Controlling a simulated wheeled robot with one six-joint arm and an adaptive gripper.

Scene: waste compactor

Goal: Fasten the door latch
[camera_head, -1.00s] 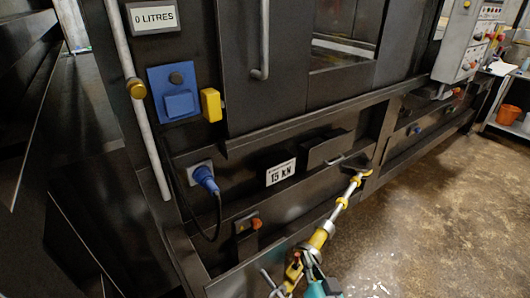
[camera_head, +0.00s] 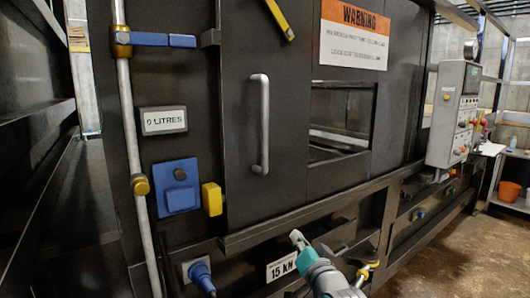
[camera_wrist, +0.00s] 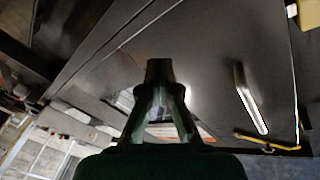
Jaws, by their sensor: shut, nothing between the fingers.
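The dark compactor door (camera_head: 240,130) appears closed, with a vertical grey handle (camera_head: 260,122) on it. A yellow bar (camera_head: 279,18), which looks like the latch, sits tilted near the top of the door. A small dark bracket (camera_head: 210,38) stands on the frame left of the door, apart from the bar. The wrist view shows the handle (camera_wrist: 250,98) and a yellow bar (camera_wrist: 267,142) at right. My gripper (camera_head: 296,237) is shut and empty, below the door's lower edge and well below the latch. Its closed fingers (camera_wrist: 160,70) show in the wrist view.
A pipe (camera_head: 131,130) with a blue lever (camera_head: 155,39) runs up the left. A blue box (camera_head: 177,187) and yellow block (camera_head: 212,199) protrude from the frame. A control box (camera_head: 453,112) projects at right. The floor at lower right is open.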

